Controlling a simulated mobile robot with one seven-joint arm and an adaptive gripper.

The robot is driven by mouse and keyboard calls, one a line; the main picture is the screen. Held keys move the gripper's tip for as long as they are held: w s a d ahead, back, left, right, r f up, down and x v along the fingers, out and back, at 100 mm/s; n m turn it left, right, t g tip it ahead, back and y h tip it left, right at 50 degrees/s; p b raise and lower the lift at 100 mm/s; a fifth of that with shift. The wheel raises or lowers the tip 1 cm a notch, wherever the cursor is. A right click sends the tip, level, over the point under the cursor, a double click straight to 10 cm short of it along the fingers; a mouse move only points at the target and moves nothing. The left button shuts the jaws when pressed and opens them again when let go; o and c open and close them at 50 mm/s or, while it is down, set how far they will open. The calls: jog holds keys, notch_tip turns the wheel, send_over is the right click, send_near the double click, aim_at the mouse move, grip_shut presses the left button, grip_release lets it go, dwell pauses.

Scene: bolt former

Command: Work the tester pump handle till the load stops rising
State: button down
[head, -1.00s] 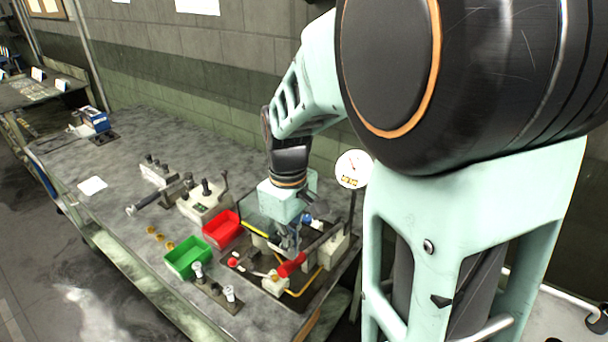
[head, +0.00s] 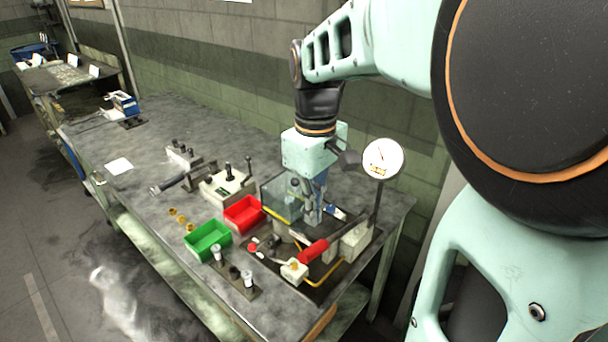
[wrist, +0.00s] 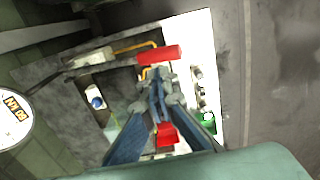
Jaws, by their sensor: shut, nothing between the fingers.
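The tester pump handle has a red grip (head: 314,250) and lies slantwise at the near right of the bench; the grip also shows in the wrist view (wrist: 160,54). My gripper (head: 312,222) is shut and empty, pointing down just above and behind the grip. In the wrist view its closed fingertips (wrist: 158,82) lie close to the grip; I cannot tell if they touch it. The round white dial gauge (head: 383,158) stands on a post behind the tester. Its needle points up and left, but the reading is too small to make out. The gauge is partly cut off in the wrist view (wrist: 14,118).
A red bin (head: 243,214) and a green bin (head: 208,240) stand left of the tester. A red knob (head: 252,247) sits left of the handle. The bench (head: 150,145) is clearer toward the far left.

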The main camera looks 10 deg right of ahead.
jog(key=f+b, duration=0.1)
jog(key=b, duration=0.1)
jog(key=f+b, duration=0.4)
jog(key=shift+s, duration=0.25)
jog(key=shift+f+b, duration=0.1)
jog(key=shift+b, duration=0.2)
notch_tip(320, 180, down, 11)
jog(key=b, duration=0.7)
dwell(0.9)
notch_tip(320, 180, up, 11)
jog(key=p, duration=0.9)
jog(key=shift+r, duration=0.2)
jog(key=shift+f, duration=0.1)
